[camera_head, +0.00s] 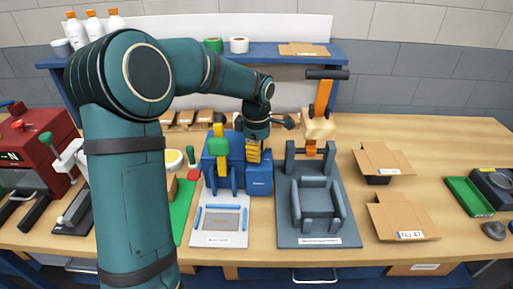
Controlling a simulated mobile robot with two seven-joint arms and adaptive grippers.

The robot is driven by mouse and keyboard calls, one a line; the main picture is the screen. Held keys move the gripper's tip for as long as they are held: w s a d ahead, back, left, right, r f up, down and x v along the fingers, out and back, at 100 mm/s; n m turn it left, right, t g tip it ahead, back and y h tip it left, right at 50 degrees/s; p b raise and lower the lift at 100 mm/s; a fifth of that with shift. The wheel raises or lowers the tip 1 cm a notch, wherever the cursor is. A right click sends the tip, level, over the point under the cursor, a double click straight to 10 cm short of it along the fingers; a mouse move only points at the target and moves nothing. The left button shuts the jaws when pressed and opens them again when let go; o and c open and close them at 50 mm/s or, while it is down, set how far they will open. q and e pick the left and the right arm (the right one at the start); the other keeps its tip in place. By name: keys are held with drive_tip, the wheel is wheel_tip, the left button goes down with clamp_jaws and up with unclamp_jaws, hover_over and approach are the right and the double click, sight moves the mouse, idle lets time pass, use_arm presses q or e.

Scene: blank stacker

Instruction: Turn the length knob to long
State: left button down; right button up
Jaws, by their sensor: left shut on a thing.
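My left gripper (254,143) points down over the blue machine (258,178), at the top of its right-hand box. It is shut on a small yellow ribbed piece (253,153), which looks like the length knob. The fingertips are partly hidden by the wrist, and I cannot read the knob's setting. The blue machine also has a yellow upright part with a green block (218,146) to the left of the gripper. My right gripper is not in view.
A dark grey machine with an orange lever (323,98) stands just right. Open cardboard boxes (403,216) and a green tray (470,196) lie further right. A red machine (38,140) stands far left. Bare wood shows at the back right.

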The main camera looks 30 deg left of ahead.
use_arm(q)
drive_tip(key=shift+m, duration=0.9)
drive_tip(key=c, duration=0.7)
unclamp_jaws()
drive_tip(key=shift+r, duration=0.1)
wheel_tip(320, 180, up, 12)
drive_tip(key=shift+f, duration=0.1)
